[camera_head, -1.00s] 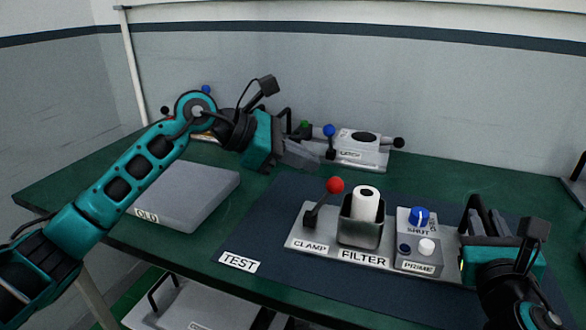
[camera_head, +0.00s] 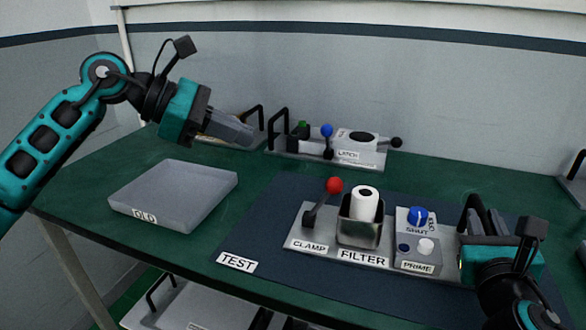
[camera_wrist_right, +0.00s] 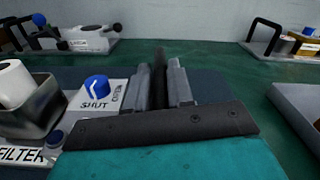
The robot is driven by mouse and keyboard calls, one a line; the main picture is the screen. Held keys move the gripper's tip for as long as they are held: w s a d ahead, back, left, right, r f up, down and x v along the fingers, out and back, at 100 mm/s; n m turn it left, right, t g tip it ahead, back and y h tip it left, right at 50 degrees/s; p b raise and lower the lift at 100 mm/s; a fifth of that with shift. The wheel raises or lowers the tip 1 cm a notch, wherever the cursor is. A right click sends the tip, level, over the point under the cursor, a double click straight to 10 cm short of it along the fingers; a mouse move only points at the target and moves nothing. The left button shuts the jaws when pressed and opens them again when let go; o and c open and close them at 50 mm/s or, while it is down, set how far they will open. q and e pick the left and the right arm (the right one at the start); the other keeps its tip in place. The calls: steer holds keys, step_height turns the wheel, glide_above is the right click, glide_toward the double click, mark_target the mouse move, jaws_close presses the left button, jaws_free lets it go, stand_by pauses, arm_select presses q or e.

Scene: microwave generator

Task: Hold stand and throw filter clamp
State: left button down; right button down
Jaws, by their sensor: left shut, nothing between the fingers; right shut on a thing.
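The grey test stand (camera_head: 330,257) lies on a dark blue mat. It carries the clamp lever (camera_head: 322,202) with a red knob (camera_head: 334,185), tilted up and to the right. Beside it a white filter roll (camera_head: 366,203) stands in a metal cup (camera_head: 359,233). My right gripper (camera_head: 480,222) is shut on the stand's black handle (camera_head: 466,209) at the right end; the handle also shows between the fingers in the right wrist view (camera_wrist_right: 159,75). My left gripper (camera_head: 242,133) is shut and empty, above the back left of the table, well away from the clamp lever.
A blue SHUT/OPEN knob (camera_head: 418,216) and a PRIME button (camera_head: 426,246) sit right of the cup. The OLD tray (camera_head: 175,190) lies at left. Another unit with a blue-knobbed lever (camera_head: 327,131) stands behind. The mat's left part is clear.

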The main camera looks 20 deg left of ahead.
steer(key=c, duration=1.2)
jaws_free()
steer(key=shift+d+f, duration=0.15)
steer(key=shift+f, duration=0.05)
steer(key=o, duration=0.3)
steer(key=shift+r, duration=0.15)
